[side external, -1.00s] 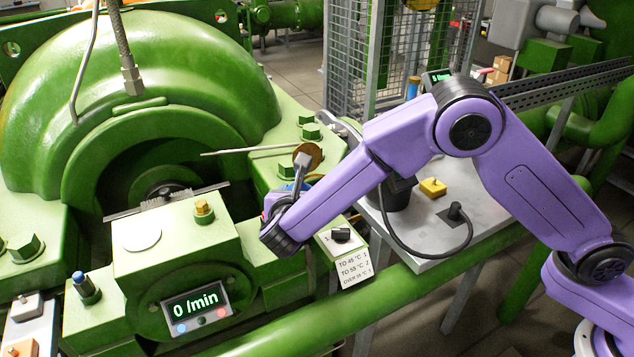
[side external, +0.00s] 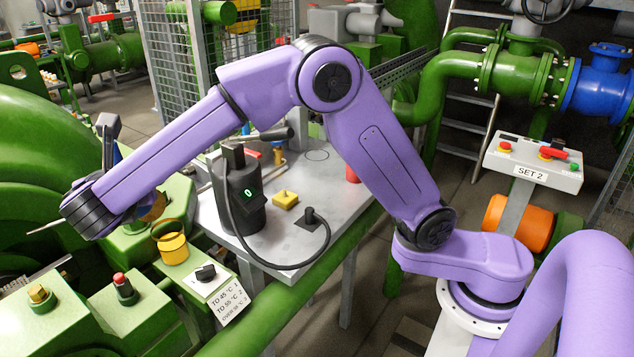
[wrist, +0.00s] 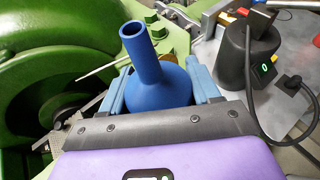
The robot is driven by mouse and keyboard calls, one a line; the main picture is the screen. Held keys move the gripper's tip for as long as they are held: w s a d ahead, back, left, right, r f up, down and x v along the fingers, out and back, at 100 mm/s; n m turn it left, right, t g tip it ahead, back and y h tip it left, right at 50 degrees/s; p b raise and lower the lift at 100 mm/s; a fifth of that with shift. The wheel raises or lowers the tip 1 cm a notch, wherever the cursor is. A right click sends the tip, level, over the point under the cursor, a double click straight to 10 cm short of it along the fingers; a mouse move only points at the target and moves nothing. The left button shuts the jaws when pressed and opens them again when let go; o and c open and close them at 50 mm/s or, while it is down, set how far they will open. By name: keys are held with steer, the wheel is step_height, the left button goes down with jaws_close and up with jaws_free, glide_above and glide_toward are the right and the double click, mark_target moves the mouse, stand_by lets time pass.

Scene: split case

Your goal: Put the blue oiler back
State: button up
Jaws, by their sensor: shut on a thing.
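The blue oiler (wrist: 158,82), a round body with a straight open spout, fills the middle of the wrist view. My gripper (wrist: 160,88) is shut on it, with a grey-blue jaw on each side of the body. The spout points up and slightly left in that view. In the side view my gripper (side external: 112,165) is at the left, over the green machine. There my wrist mostly hides the oiler, and I cannot tell its height above the surfaces.
A black cylindrical device (side external: 241,205) with a green "0" display stands on the grey table (side external: 310,240), beside a yellow block (side external: 285,199). A yellow cup-like part (side external: 173,248) and a rotary switch (side external: 206,272) are on the green machine near my wrist. A thin rod (wrist: 103,69) projects nearby.

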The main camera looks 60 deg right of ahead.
step_height(320, 180, up, 11)
steer(key=shift+r, duration=0.1)
steer(key=shift+d+r, duration=0.1)
steer(key=shift+r, duration=0.25)
steer(key=s+d+r+m+g+h, duration=0.1)
steer(key=s+d+m+g+h, duration=0.2)
steer(key=d, duration=1.3)
steer(key=s+d+r+m+g+h, duration=0.1)
steer(key=s+d+m+g+h, duration=0.2)
steer(key=d, duration=1.3)
steer(key=s+d+f+m+g, duration=0.1)
steer(key=s+d+f+m, duration=0.1)
steer(key=s+d, duration=0.85)
step_height(320, 180, down, 18)
steer(key=d, duration=0.1)
steer(key=shift+g, duration=0.3)
steer(key=w+d+f, duration=0.1)
steer(key=w+f, duration=0.2)
steer(key=w, duration=0.1)
steer(key=w+d+f, duration=0.2)
steer(key=w+f, duration=0.1)
steer(key=w, duration=0.1)
steer(key=w+d+f, duration=0.2)
steer(key=w+f, duration=0.1)
steer(key=w, duration=0.1)
steer(key=shift+w+d, duration=0.1)
steer(key=shift+w, duration=0.1)
steer(key=shift+w+d+f, duration=0.2)
steer(key=shift+w+f, duration=0.2)
steer(key=shift+f, duration=1.75)
